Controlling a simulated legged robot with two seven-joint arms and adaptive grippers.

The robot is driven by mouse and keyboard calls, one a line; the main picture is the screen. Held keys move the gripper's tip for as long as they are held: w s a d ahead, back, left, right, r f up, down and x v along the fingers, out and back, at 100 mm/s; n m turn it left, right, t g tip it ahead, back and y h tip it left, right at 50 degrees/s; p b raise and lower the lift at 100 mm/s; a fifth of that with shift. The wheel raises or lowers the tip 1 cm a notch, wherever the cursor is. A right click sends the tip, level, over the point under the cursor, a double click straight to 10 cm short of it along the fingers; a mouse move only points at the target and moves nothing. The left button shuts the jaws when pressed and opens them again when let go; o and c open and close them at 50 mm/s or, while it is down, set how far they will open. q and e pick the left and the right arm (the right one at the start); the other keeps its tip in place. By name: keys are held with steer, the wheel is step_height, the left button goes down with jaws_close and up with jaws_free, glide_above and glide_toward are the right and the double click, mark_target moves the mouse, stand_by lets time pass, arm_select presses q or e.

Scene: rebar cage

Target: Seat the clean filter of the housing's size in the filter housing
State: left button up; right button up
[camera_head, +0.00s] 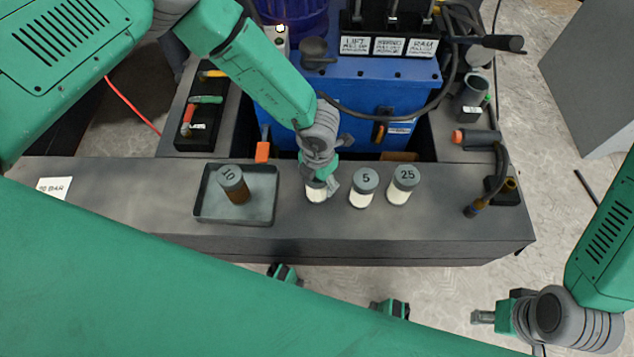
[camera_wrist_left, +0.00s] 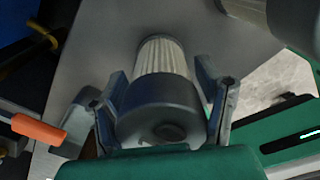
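My left gripper (camera_head: 322,183) is over a white pleated filter (camera_head: 316,195) on the grey bench; its fingers hide most of the cap. In the left wrist view the fingers straddle the filter's dark cap (camera_wrist_left: 160,112); whether they press on it is unclear. To its right stand two more white filters with grey caps, marked 5 (camera_head: 362,188) and 25 (camera_head: 403,185). A brown filter marked 10 (camera_head: 234,185) leans in a dark tray (camera_head: 210,212). A dark round-topped part (camera_head: 316,52) sits on the blue unit; I cannot tell whether it is the housing. My right gripper (camera_head: 482,317) is empty, off the bench.
The blue unit (camera_head: 350,95) stands behind the bench (camera_head: 300,235), with labelled levers and a black hose. A dark tool tray (camera_head: 195,125) is at left. Hose fittings (camera_head: 480,138) are at the right. The bench front edge is clear.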

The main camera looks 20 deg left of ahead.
arm_select(q)
steer(key=c, duration=0.4)
